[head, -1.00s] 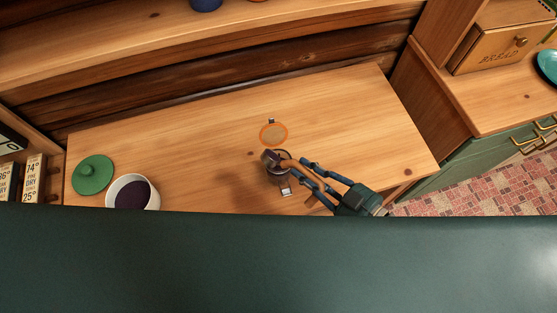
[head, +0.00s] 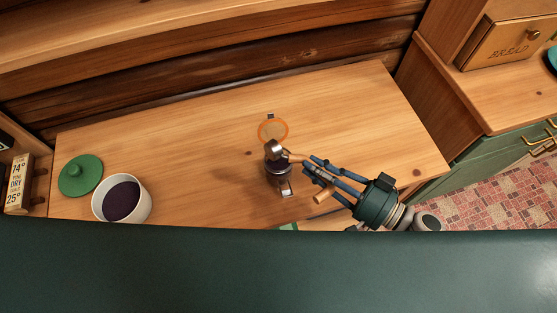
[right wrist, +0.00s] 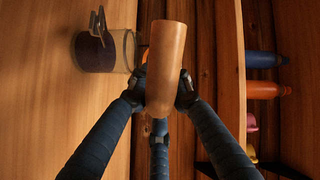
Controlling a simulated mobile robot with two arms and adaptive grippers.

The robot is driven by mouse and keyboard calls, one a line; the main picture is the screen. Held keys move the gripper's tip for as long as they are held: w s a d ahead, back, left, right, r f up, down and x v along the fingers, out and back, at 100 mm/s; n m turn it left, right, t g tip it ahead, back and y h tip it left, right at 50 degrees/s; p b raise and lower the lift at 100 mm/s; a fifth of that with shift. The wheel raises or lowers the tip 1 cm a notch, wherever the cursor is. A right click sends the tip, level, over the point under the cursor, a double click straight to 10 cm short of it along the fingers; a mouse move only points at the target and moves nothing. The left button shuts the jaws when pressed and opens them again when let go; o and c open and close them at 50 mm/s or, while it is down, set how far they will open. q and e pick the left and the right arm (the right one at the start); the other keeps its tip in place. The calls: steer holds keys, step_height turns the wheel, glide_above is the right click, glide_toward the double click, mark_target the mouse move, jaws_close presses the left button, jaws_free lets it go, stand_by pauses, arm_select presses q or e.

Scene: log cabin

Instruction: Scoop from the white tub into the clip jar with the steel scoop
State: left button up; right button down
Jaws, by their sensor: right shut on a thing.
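The white tub (head: 147,203) stands at the left of the wooden table, open, with dark purple contents. The clip jar (head: 279,186) stands mid-table, its orange-rimmed lid (head: 272,131) swung open behind it. In the right wrist view the glass jar (right wrist: 127,50) holds dark contents. My right gripper (head: 311,172) is shut on the steel scoop's wooden handle (right wrist: 166,65), to the right of the jar. The scoop's metal bowl (head: 274,149) is tilted over the jar's mouth and hides part of it. Whether anything remains in the bowl is hidden. My left gripper is not in view.
A green lid (head: 80,176) lies on the table left of the tub. A boxed calendar-like block (head: 18,185) stands at the far left. The table behind the tub and right of the jar is clear. A bread box (head: 505,45) sits on the right counter.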

steer(key=n+p, duration=0.1)
steer(key=p, duration=0.1)
steer(key=r+n+p, duration=0.1)
steer(key=p, duration=0.1)
steer(key=r+n+h+p, duration=0.1)
steer(key=p, duration=0.2)
steer(key=shift+s+a+n, duration=0.3)
steer(key=shift+a+n, duration=0.1)
steer(key=shift+s+a+n+h+p, duration=0.1)
steer(key=shift+n+h+p, duration=0.2)
steer(key=shift+a+n, duration=0.1)
steer(key=shift+n, duration=0.3)
steer(key=n, duration=0.1)
steer(key=s+a+n+h, duration=0.1)
steer(key=n, duration=0.1)
steer(key=shift+a+r+t+h, duration=0.1)
steer(key=shift+r+t+h, duration=0.2)
steer(key=shift+r, duration=0.1)
steer(key=s+a+n+t+h+p, duration=0.2)
steer(key=s+a+n+p, duration=0.4)
steer(key=a+n, duration=0.1)
steer(key=shift+s+a+f+h, duration=0.2)
steer(key=shift+a+h, duration=0.2)
steer(key=shift+a, duration=0.1)
